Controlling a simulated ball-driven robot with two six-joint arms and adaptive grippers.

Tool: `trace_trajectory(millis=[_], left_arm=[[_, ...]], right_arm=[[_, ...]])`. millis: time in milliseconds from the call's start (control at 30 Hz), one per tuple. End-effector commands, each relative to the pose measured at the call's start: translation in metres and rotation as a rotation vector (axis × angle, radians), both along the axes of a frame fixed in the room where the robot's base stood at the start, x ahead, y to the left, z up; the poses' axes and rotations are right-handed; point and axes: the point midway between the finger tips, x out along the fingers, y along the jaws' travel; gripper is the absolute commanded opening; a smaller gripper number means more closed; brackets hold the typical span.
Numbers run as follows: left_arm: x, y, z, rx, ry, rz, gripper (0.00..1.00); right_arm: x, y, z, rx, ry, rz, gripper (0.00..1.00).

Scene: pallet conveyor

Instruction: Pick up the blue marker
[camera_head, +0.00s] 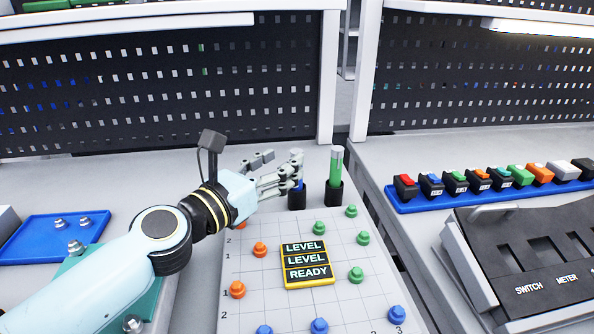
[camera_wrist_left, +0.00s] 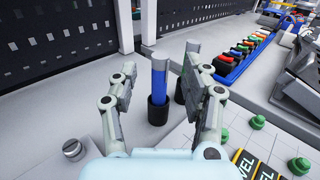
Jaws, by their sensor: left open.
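The blue marker (camera_wrist_left: 159,80) stands upright in a black cup (camera_wrist_left: 158,111) in the left wrist view, between and beyond my open fingers. In the head view my fingers hide most of the marker, and its black cup (camera_head: 297,200) shows just below them. My left gripper (camera_head: 277,168) is open and empty close to the marker; it also shows in the left wrist view (camera_wrist_left: 160,75). A green marker (camera_head: 335,168) stands in a second black cup (camera_head: 335,193) just to the right. My right gripper is not in view.
A white grid board (camera_head: 330,225) with orange, green and blue pegs and a LEVEL/READY sign (camera_head: 307,262) lies in front. A blue tray (camera_head: 50,240) is at left. A blue rack of coloured switch blocks (camera_head: 440,199) and a dark panel (camera_head: 530,265) are at right. Perforated panels stand behind.

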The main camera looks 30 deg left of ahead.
Motion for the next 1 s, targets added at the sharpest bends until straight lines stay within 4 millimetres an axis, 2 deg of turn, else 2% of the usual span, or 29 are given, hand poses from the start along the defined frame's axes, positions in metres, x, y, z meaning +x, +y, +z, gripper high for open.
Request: trace_trajectory(millis=[400,667,1000], left_arm=[[0.051,-0.008,0.000,-0.001,0.000,0.000,0.48],[0.054,-0.008,-0.001,0.000,0.001,-0.001,0.48],[0.054,-0.008,-0.001,0.000,0.001,-0.001,0.04]], right_arm=[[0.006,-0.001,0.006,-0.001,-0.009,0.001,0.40],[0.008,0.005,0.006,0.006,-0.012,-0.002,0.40],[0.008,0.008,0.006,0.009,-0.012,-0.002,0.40]])
